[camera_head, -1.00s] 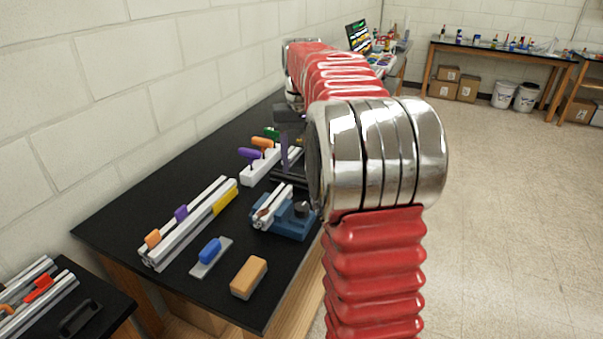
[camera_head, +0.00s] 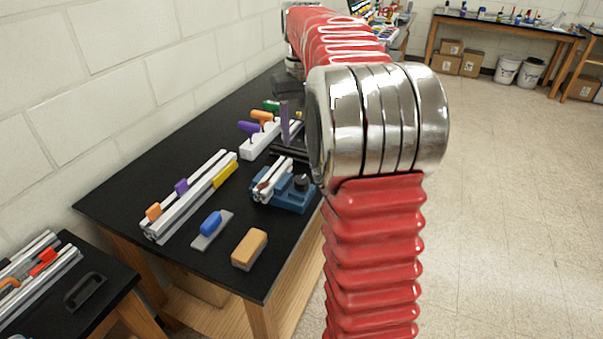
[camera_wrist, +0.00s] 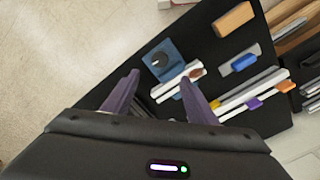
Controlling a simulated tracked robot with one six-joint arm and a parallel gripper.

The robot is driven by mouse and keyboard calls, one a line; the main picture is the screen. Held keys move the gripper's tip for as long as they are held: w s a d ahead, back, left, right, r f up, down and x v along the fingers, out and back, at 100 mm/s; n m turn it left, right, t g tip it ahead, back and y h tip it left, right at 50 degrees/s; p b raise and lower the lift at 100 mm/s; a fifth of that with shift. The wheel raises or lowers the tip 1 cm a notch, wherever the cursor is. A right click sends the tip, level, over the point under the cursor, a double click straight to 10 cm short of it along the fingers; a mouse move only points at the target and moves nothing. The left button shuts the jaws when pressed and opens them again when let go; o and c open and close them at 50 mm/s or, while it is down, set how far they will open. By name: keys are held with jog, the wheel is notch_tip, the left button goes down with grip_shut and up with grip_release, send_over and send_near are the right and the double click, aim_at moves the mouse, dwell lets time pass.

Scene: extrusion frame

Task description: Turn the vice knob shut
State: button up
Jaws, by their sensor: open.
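The blue vice (camera_head: 296,202) sits on the black bench top, with a silver extrusion piece (camera_head: 272,180) at its left side. Its dark round knob (camera_head: 302,182) is on top at the right. In the wrist view the vice (camera_wrist: 173,72) and knob (camera_wrist: 158,60) show just beyond the fingertips. My gripper (camera_wrist: 159,76) is open and empty, its two purple fingers spread apart, with the knob between and ahead of their tips. In the head view one purple finger (camera_head: 285,122) shows above the bench behind the vice; the arm hides part of the gripper.
A long extrusion with coloured clamps (camera_head: 190,198) lies left of the vice. A white rack with coloured handles (camera_head: 262,138) stands behind.

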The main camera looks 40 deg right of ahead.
aim_at(301, 179)
jog(key=shift+f, duration=0.15)
notch_tip(301, 179, down, 14)
jog(key=shift+r, duration=0.2)
dwell(0.5)
jog(key=shift+c, duration=0.2)
jog(key=c, duration=1)
jog(key=shift+m, duration=1.4)
